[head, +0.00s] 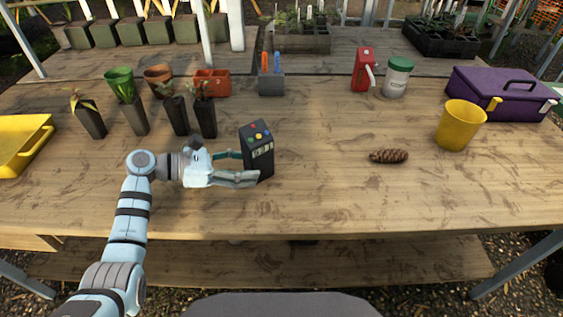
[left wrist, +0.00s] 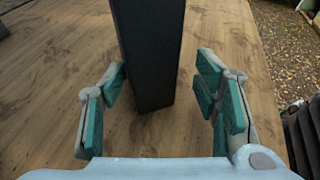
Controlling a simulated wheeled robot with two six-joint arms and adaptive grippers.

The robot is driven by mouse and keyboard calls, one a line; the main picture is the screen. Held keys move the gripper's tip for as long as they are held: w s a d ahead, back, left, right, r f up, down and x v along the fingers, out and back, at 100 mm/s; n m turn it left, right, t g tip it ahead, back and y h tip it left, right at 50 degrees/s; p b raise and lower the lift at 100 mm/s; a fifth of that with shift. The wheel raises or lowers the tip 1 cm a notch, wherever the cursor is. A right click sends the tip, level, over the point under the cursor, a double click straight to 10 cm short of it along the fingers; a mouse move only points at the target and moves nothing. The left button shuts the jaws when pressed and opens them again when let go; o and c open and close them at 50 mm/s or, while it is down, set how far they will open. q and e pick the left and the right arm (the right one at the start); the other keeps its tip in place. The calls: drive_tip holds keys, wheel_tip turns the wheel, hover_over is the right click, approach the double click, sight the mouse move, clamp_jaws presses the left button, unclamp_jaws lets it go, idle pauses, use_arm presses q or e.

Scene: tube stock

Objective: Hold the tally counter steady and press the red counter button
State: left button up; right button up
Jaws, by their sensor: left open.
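The tally counter (head: 258,155) is a dark upright box on the wooden table, left of the middle in the head view. Its top face carries several coloured buttons, among them a red button (head: 253,125), and a display shows on its front. My left gripper (head: 249,168) is open, its fingers reaching toward the counter from the left at a low height. In the left wrist view the counter (left wrist: 150,50) stands ahead, between the lines of the two open fingers (left wrist: 160,100), with gaps on both sides. My right gripper is not in view.
A pine cone (head: 389,156) and a yellow cup (head: 460,124) stand to the right. A purple toolbox (head: 500,92), a red box (head: 363,70) and a white jar (head: 397,77) are behind. Potted seedlings (head: 204,117) and a yellow tray (head: 22,140) are at left. The table front is clear.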

sight(271, 166)
use_arm(q)
drive_tip(key=b+x, duration=0.1)
drive_tip(key=x, duration=0.1)
drive_tip(key=b+x, duration=0.1)
drive_tip(key=shift+w+d+f+b, duration=0.1)
drive_tip(key=shift+d+f+b, duration=0.2)
drive_tip(key=shift+f+b, duration=0.15)
drive_tip(key=shift+r+p+x, duration=0.15)
drive_tip(key=shift+x, duration=1)
drive_tip(key=shift+r+p+x, duration=0.15)
drive_tip(key=shift+x, duration=1)
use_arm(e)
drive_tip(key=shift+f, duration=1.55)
use_arm(q)
drive_tip(key=c, duration=0.8)
drive_tip(key=shift+c, duration=0.2)
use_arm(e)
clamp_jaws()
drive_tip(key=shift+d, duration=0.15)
